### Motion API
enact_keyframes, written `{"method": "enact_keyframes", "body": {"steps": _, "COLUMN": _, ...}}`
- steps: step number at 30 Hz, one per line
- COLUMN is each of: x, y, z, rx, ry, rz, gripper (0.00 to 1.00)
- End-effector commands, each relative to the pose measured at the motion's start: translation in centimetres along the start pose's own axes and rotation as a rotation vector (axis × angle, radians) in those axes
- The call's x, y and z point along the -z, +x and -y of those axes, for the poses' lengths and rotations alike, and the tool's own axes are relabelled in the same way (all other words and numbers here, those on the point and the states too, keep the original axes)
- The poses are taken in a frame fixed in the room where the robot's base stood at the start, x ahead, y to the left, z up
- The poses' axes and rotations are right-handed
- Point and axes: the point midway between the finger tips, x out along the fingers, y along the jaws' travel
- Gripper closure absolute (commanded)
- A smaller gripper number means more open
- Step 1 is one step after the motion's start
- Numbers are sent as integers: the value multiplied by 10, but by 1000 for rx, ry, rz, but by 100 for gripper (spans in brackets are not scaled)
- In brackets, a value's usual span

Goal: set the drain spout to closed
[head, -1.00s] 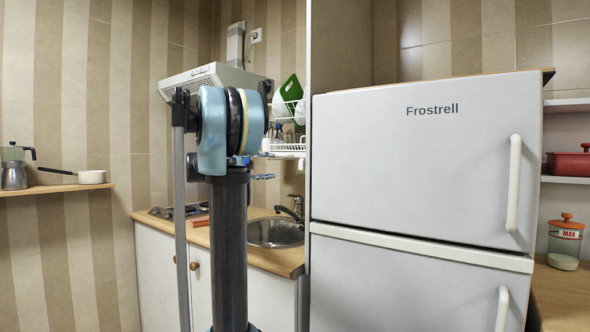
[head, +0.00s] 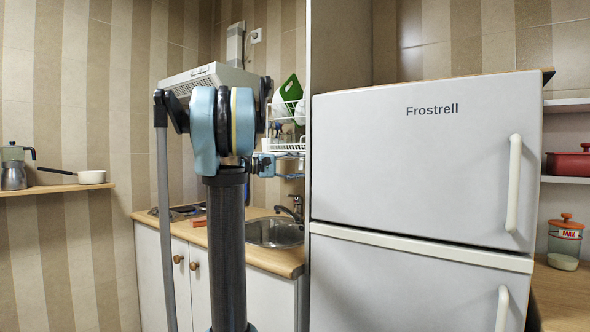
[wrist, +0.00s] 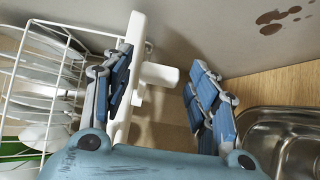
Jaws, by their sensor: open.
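The drain spout (wrist: 158,75) is a short white stub on the side of a long white tray edge (wrist: 126,72) under the dish rack. In the wrist view my gripper (wrist: 161,68) is open, one finger on each side of the spout. The left finger overlaps the white tray edge in the picture; I cannot tell if it touches. The right finger is apart from the spout, with a clear gap. In the head view my gripper (head: 266,165) shows partly behind my arm, just below the dish rack; the spout cannot be made out there.
The white wire dish rack (head: 290,143) holds plates, close to my gripper's left in the wrist view. The metal sink (wrist: 284,130) lies below, at right there. The tall fridge (head: 420,170) stands right of the sink counter. A hob (head: 178,212) is left of the sink.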

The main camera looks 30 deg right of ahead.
Motion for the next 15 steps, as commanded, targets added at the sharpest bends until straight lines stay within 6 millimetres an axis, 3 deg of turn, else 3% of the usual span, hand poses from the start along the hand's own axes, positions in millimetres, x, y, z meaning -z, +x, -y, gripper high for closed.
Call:
{"method": "enact_keyframes", "body": {"steps": 6, "x": 0, "y": 0, "z": 0, "rx": 0, "ry": 0, "rz": 0, "gripper": 46}}
{"method": "enact_keyframes", "body": {"steps": 12, "x": 0, "y": 0, "z": 0, "rx": 0, "ry": 0, "rz": 0, "gripper": 91}}
{"method": "enact_keyframes", "body": {"steps": 15, "x": 0, "y": 0, "z": 0, "rx": 1, "ry": 0, "rz": 0, "gripper": 91}}
